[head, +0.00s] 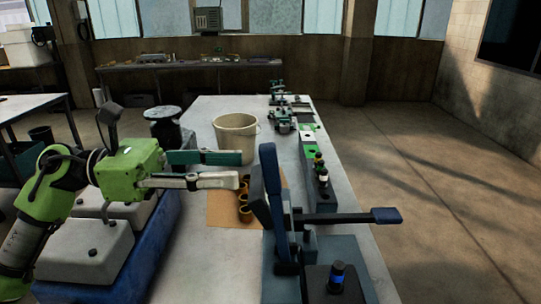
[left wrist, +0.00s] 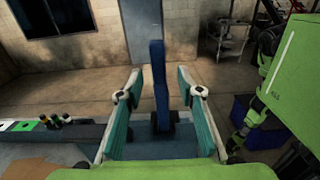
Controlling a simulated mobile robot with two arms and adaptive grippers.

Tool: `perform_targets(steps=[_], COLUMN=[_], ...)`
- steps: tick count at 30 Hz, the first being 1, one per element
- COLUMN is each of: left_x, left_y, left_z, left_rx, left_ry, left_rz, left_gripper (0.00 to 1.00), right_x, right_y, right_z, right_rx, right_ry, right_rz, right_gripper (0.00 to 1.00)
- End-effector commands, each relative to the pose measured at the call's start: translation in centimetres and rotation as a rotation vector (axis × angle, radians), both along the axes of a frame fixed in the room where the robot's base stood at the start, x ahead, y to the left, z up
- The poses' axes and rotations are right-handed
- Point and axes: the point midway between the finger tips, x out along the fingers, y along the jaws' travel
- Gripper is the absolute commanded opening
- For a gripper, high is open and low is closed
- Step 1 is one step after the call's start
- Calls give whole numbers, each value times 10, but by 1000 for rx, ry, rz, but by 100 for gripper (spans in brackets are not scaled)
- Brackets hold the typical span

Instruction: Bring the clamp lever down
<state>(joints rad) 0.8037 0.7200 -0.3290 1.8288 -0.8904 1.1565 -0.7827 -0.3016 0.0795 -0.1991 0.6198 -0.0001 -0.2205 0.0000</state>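The clamp lever (head: 264,205) is a blue, nearly upright arm on a blue-grey fixture (head: 310,248) at the near end of the bench. It also stands upright in the middle of the left wrist view (left wrist: 160,88). My left gripper (head: 239,168) is open and empty, its fingers pointing right towards the lever's upper part. In the left wrist view the lever shows in the gap between the two fingers, seemingly beyond their tips; contact cannot be told. My right gripper is out of view.
A flat bar with a dark blue end (head: 386,215) sticks out right from the fixture. A black knob with a blue band (head: 337,277) stands in front. Brass-coloured sleeves (head: 245,213) lie on a brown mat behind. A beige bucket (head: 235,137) stands farther back. Floor to the right is clear.

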Motion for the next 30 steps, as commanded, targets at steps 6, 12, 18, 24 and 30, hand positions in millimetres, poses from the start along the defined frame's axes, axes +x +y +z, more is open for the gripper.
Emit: perform_targets(steps=[6, 12, 18, 24, 30], left_x=[-1, 0, 0, 0, 0], left_y=[-45, -68, -75, -74, -74], left_z=[5, 2, 0, 0, 0], left_rx=[-1, -1, 0, 0, 0], left_ry=[1, 1, 1, 0, 0], left_rz=[-3, -1, 0, 0, 1], left_gripper=[34, 34, 34, 31, 0], right_x=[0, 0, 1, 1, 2], right_y=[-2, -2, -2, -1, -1], right_z=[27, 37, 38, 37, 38], right_rx=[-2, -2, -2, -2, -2], right_ry=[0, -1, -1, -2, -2], right_rz=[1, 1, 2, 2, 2], right_gripper=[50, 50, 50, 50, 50])
